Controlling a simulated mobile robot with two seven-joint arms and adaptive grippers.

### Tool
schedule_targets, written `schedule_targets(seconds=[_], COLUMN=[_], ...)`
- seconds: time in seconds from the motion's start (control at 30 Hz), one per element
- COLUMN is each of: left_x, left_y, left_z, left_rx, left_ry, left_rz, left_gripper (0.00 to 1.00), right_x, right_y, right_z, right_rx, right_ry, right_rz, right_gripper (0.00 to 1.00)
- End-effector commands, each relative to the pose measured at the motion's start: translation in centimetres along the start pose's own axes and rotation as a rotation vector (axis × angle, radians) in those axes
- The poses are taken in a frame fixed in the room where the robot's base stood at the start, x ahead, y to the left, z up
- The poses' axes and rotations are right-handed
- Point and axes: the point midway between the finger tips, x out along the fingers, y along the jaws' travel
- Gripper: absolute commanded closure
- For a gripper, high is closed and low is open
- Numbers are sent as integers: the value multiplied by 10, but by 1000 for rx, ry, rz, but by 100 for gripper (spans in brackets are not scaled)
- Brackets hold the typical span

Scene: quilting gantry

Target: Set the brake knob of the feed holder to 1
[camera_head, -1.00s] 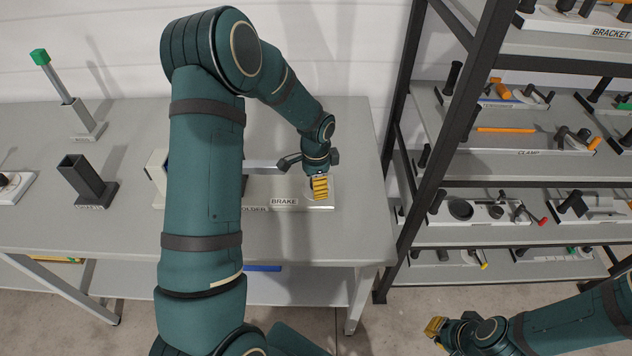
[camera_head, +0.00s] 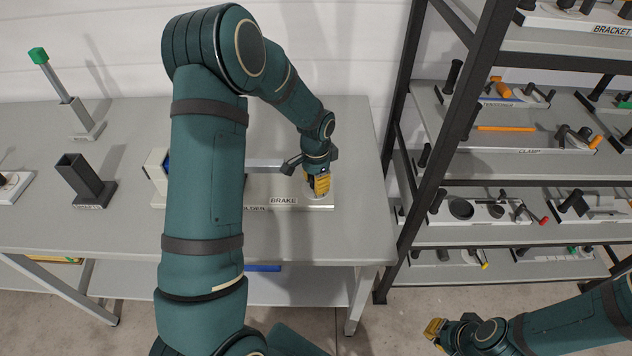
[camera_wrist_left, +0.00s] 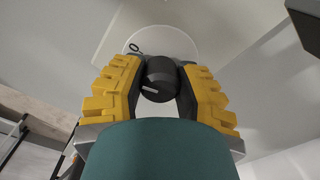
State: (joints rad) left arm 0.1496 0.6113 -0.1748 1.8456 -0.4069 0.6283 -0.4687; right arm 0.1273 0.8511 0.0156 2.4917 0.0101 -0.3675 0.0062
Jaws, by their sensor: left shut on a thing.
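My left gripper (camera_head: 318,186) is over the right end of the feed holder's pale base plate (camera_head: 300,205), by the BRAKE label (camera_head: 284,201). In the left wrist view its yellow fingers (camera_wrist_left: 160,88) are shut on the dark round brake knob (camera_wrist_left: 159,72), one finger on each side. A short white mark shows on the knob. A pale round dial (camera_wrist_left: 175,42) with a small dark symbol lies beneath it. In the head view the knob is hidden by the gripper. My right gripper (camera_head: 434,330) is at the lower right, away from the table; its jaws are too small to read.
A square dark tube on a base (camera_head: 85,180) and a green-tipped post (camera_head: 68,95) stand on the left of the grey table (camera_head: 130,230). A dark-framed shelf rack (camera_head: 455,110) with several fixtures stands close on the right. My left arm hides part of the feed holder.

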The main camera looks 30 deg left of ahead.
Motion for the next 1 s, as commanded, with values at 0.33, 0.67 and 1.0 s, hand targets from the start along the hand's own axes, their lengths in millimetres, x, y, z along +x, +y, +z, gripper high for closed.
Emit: schedule_targets(seconds=[0.33, 0.67, 1.0], left_x=[2, 2, 2], left_y=[0, 1, 1], left_z=[2, 2, 2], left_rx=[-264, -412, -445], left_ry=[-5, -6, -7], left_rz=[1, 1, 2], left_gripper=[100, 100, 100], right_x=[5, 7, 7], right_y=[2, 2, 2], right_z=[3, 3, 4], right_rx=[-2, -2, -2], right_ry=[-5, -7, -7], right_rz=[-1, -1, -1], right_gripper=[100, 100, 100])
